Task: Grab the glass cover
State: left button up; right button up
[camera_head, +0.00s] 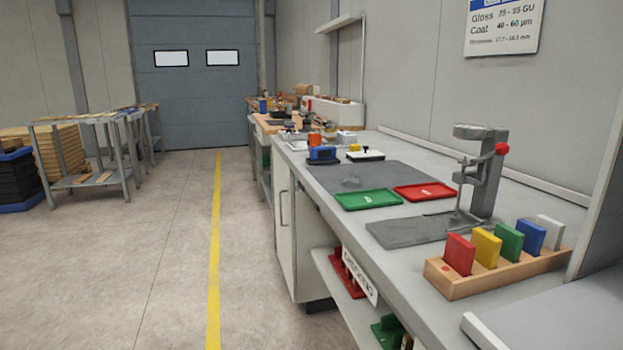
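A small, clear, glass-like piece (351,181) lies on the dark grey mat (385,176) on the workbench, just behind the green tray (368,199). It is faint and small, and I cannot tell for sure that it is the glass cover. Neither of my grippers shows in this view.
A red tray (425,191) is beside the green one. A grey stand (487,175) with a red knob and a wooden rack (492,272) of coloured blocks are nearer right. The floor (150,260) left of the bench is clear.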

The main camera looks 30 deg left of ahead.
aim_at(352, 182)
jog(key=u, duration=0.8)
jog(key=i+j+z, duration=0.1)
jog(key=j, duration=0.35)
jog(key=i+j+z, duration=0.15)
jog(key=j, duration=0.3)
jog(key=i+j+z, duration=0.1)
jog(key=j, duration=0.35)
jog(key=i+j+z, duration=0.1)
jog(key=j, duration=0.4)
jog(key=i, duration=0.05)
